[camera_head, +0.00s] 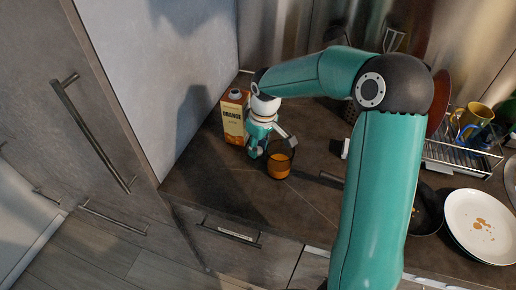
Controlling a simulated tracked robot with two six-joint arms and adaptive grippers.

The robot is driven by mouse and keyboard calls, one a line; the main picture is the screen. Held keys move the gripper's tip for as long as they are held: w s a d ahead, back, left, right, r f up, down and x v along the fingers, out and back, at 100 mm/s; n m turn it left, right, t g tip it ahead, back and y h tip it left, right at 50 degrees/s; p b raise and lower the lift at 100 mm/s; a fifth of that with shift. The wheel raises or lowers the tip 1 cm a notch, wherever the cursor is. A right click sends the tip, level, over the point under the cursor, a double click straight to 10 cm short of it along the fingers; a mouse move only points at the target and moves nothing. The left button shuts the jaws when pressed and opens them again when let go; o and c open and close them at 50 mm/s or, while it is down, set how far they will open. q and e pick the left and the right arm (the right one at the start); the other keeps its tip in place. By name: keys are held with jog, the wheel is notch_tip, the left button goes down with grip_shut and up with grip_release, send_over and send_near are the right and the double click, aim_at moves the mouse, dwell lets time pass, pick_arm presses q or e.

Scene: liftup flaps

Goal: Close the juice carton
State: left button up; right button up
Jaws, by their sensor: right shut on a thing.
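The orange juice carton (233,120) stands upright on the dark counter near the grey wall panel. A round greyish spout or cap (235,93) shows on its top; I cannot tell whether it is open or closed. My right gripper (270,146) is just right of the carton, pointing down. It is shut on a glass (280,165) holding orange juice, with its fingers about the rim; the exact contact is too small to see. The glass is upright, at counter height. My left gripper is not in view.
A small white object (345,148) is on the counter to the right. A dish rack (460,157) with a yellow mug (470,120) stands at the right, near a stained white plate (480,226) and a dark pan (428,212). The counter before the glass is clear.

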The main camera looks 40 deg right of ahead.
aim_at(259, 150)
jog(key=shift+r, duration=0.1)
notch_tip(259, 150, up, 20)
jog(key=p, duration=0.1)
dwell(0.4)
dwell(0.4)
